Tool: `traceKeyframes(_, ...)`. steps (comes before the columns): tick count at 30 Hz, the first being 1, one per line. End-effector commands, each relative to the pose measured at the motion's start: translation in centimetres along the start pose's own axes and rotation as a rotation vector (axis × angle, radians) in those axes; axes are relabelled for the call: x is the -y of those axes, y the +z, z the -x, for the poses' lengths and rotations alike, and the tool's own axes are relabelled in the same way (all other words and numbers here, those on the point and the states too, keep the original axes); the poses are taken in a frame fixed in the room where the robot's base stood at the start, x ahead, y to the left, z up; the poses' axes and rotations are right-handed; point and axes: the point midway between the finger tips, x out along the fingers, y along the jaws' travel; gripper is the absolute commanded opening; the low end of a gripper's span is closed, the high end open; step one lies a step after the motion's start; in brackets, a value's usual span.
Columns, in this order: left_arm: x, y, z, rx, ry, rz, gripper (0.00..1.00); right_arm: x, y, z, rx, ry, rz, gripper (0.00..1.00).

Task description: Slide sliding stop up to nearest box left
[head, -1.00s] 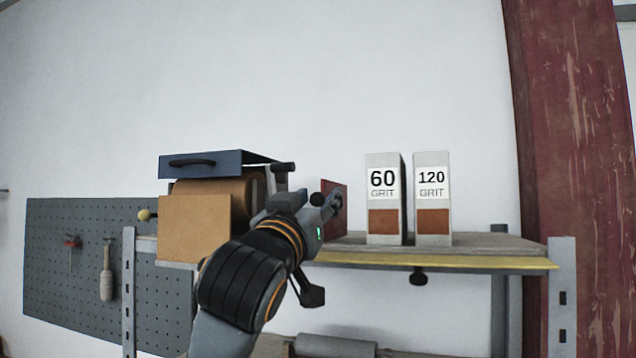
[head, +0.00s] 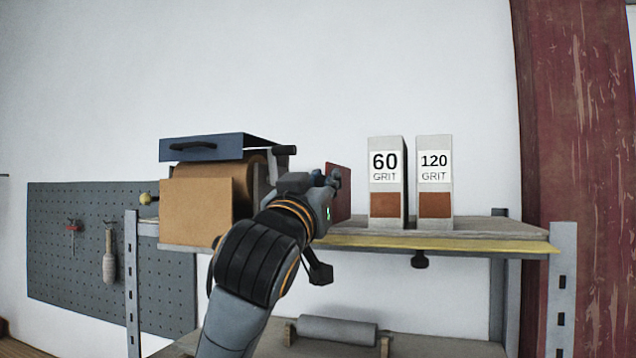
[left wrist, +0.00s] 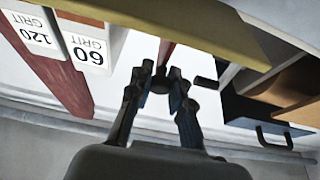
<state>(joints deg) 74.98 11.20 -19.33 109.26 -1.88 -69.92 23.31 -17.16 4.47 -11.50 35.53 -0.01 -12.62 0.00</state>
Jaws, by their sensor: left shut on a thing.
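The sliding stop is a dark red upright plate (head: 343,192) on the shelf in the head view. My left gripper (head: 331,182) is at its left side and shut on it, hiding part of it. The nearest box is the white 60 grit box (head: 387,215), upright to the right of the stop. A narrow gap shows between them. The 120 grit box (head: 435,212) stands just right of it. My right gripper is not in view.
A cardboard-fronted roll holder (head: 196,212) with a blue top (head: 205,148) stands left of my gripper. The shelf (head: 490,232) has a yellow front strip and a dark knob (head: 419,259) below it. A grey roller (head: 337,330) lies on the lower level.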

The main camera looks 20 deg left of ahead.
Motion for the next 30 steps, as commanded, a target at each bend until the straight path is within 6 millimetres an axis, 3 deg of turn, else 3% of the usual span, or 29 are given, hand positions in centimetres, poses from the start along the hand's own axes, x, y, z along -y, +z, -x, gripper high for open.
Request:
traceKeyframes(3, -2.8, 0.2, 0.1, 0.001, 0.012, 0.005, 0.0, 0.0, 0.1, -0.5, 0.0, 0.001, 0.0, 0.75)
traceKeyframes(7, -4.8, 0.1, 0.1, 0.0, 0.011, 0.005, 0.0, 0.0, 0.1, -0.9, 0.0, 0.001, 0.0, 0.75)
traceKeyframes(19, -5.5, 0.0, 0.1, 0.0, 0.005, 0.0, 0.0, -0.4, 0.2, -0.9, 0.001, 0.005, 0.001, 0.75)
traceKeyframes(20, -5.5, 0.0, 0.1, 0.001, 0.004, 0.0, 0.25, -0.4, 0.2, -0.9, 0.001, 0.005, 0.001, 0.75)
traceKeyframes(22, -5.4, 0.0, 0.1, 0.0, 0.004, 0.0, 0.39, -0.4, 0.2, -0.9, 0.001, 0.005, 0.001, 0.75)
traceKeyframes(23, -5.4, 0.0, 0.1, 0.0, 0.004, 0.0, 0.43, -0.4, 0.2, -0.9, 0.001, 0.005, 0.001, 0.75)
traceKeyframes(30, -5.4, 0.0, 0.1, 0.0, 0.004, 0.001, 0.43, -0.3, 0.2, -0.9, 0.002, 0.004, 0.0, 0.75)
